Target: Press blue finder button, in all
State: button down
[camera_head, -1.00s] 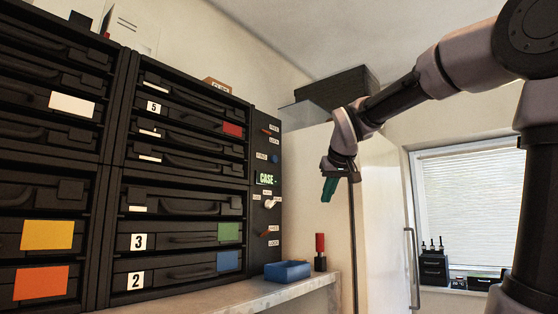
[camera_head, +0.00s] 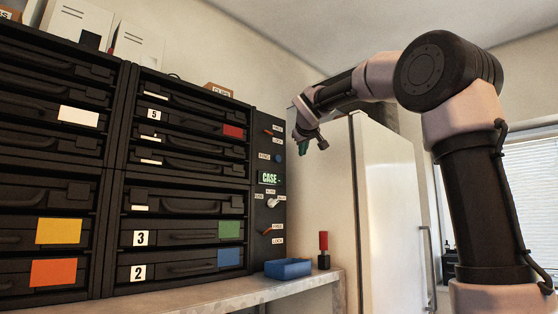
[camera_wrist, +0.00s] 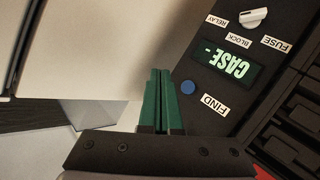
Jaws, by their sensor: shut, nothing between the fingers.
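The blue finder button (camera_head: 278,158) is a small round button on the dark control panel (camera_head: 265,126), beside a FIND label. It also shows in the wrist view (camera_wrist: 187,87), upside down, just right of my fingertips. My gripper (camera_head: 304,148) has green fingers, shut and empty, to the right of the panel in the head view. The closed fingers (camera_wrist: 160,74) look apart from the button in the wrist view. Contact is not visible.
A white selector knob (camera_head: 273,203) with RELAY, BLOCK and FUSE labels sits below the display. Red-handled levers are above and below on the panel. Black case racks fill the left. A blue tray (camera_head: 288,268) and red-handled tool (camera_head: 323,250) stand on the shelf. A white cabinet (camera_head: 385,200) is right.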

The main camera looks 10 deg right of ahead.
jog(key=w+a, duration=0.5)
jog(key=w, duration=0.2)
dwell(0.3)
jog(key=shift+w+a, duration=0.15)
dwell(1.9)
jog(key=shift+w+a, duration=0.2)
jog(key=shift+w, duration=0.05)
jog(key=shift+w+a, duration=0.25)
jog(key=shift+w, duration=0.1)
dwell(0.8)
dwell(0.3)
jog(key=shift+s+d, duration=0.5)
jog(key=shift+s, duration=0.2)
jog(key=shift+s+d, duration=0.75)
jog(key=shift+s, duration=0.3)
jog(key=shift+s+d, duration=0.75)
jog(key=shift+s, duration=0.25)
